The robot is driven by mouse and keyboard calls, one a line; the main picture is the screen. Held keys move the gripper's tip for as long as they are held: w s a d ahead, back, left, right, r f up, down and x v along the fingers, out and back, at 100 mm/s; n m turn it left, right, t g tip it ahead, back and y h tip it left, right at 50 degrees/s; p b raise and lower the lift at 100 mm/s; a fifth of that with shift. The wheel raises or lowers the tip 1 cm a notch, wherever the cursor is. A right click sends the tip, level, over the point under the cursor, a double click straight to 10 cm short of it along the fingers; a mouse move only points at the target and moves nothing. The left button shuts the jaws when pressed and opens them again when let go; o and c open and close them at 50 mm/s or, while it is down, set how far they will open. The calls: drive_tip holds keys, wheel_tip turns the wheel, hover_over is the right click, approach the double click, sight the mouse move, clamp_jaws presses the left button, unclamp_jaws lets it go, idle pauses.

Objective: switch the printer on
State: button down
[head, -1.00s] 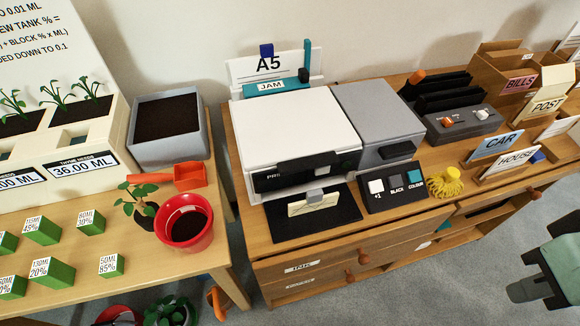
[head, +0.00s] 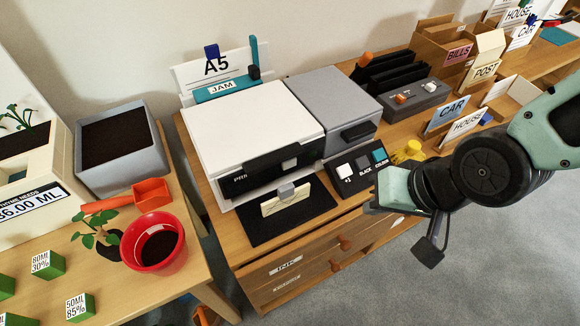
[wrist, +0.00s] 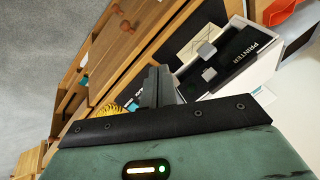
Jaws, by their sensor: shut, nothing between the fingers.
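The printer (head: 250,122) is a white box with a grey section on its right and a dark front panel, standing on the wooden cabinet. A black panel (head: 347,178) with +1, BLACK and COLOUR keys lies in front of the printer's grey section. My gripper (wrist: 158,86) is shut and empty, its fingers pointing toward the cabinet front and printer area. In the head view my green hand is right of the key panel; its fingertips are hard to make out.
A black tray with a cream card (head: 286,200) lies in front of the printer. A yellow object (head: 408,151) is partly hidden behind my arm. Card holders (head: 450,112) stand to the right. A red pot (head: 153,243) is on the left table. Grey floor lies open in front.

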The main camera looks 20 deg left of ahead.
sight(290, 164)
drive_tip(key=a+f+m+t+y+b, duration=0.1)
drive_tip(key=a+f+m+y, duration=0.3)
drive_tip(key=a+f, duration=0.3)
drive_tip(key=shift+w+a+m+y, duration=0.35)
drive_tip(key=shift+a+m, duration=0.15)
drive_tip(key=shift+a, duration=0.15)
drive_tip(key=shift+w+a, duration=1.45)
drive_tip(key=shift+a, duration=0.25)
drive_tip(key=shift+w+a, duration=1.4)
drive_tip(key=shift+a, duration=0.25)
drive_tip(key=shift+w+a, duration=0.1)
drive_tip(key=shift+w+a, duration=0.2)
